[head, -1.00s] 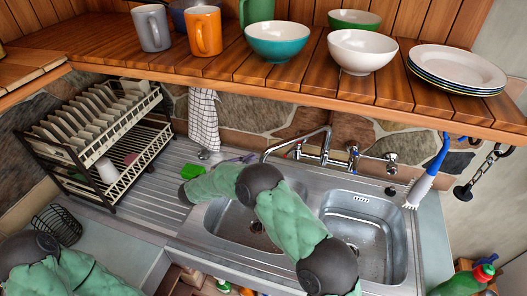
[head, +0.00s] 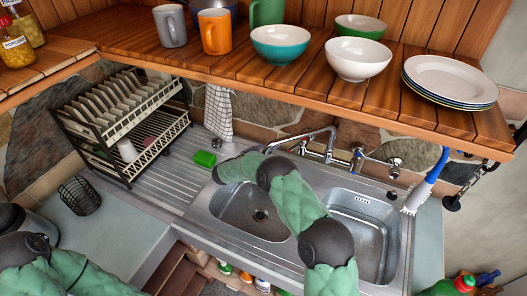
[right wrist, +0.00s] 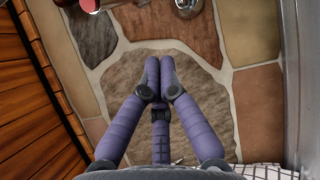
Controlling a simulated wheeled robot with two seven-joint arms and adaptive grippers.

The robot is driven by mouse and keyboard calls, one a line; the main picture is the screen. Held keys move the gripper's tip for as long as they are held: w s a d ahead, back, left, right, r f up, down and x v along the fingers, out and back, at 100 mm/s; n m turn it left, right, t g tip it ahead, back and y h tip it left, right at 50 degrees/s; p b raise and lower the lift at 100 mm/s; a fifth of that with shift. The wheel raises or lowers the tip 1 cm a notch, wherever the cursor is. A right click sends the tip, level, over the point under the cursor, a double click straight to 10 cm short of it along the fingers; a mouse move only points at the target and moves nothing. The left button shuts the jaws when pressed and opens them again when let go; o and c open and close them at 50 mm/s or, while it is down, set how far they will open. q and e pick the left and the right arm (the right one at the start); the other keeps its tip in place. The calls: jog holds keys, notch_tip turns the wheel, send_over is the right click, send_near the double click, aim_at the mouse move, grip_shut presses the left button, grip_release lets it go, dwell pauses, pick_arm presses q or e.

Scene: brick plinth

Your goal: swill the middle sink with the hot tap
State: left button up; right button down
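A steel sink unit shows in the head view with a left basin (head: 232,211) and a right basin (head: 345,224). I cannot tell which basin the task calls the middle sink. The mixer tap (head: 330,145) with its curved spout stands at the wall behind them. A red tap part (right wrist: 90,5) shows at the top edge in the right wrist view. My right arm reaches across both basins. My right gripper (right wrist: 158,70) has its purple fingertips together with nothing between them, facing the stone wall between tap and towel. In the head view it is hidden. My left gripper is out of view.
A wooden shelf (head: 280,88) with mugs, bowls and plates overhangs the tap. A dish rack (head: 150,110) stands at left, a checked towel (head: 219,112) hangs near the spout. A green sponge (head: 205,158) lies on the drainer; a brush (head: 427,180) hangs right.

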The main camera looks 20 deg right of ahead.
aim_at(297, 146)
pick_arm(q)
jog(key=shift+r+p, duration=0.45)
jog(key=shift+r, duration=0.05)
pick_arm(e)
jog(key=shift+s+d+r, duration=0.2)
jog(key=shift+s+d, duration=0.35)
jog(key=shift+s, duration=0.35)
jog(key=shift+s+d+r, duration=0.2)
jog(key=shift+s+d, duration=0.35)
jog(key=shift+s, duration=0.35)
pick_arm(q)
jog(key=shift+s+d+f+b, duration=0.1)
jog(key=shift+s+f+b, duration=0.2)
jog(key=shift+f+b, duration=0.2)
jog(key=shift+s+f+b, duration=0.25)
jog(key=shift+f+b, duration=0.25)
pick_arm(e)
jog(key=shift+s, duration=0.5)
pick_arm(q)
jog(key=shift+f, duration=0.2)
